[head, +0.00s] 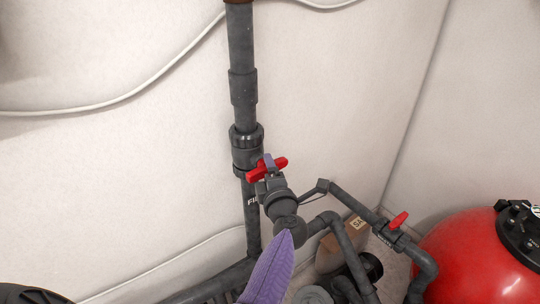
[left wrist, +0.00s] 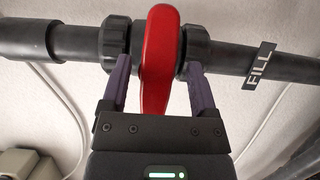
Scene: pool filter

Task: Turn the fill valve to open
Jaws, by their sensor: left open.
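The fill valve's red handle (head: 280,163) is on the dark grey upright pipe, just above the FILL label. The jaws are open.
A second red valve handle (head: 398,220) is on a thinner pipe to the right. A red round filter tank (head: 465,255) stands at the lower right. Several grey pipes crowd the area below the valve. A pale cable (head: 150,85) runs along the wall.

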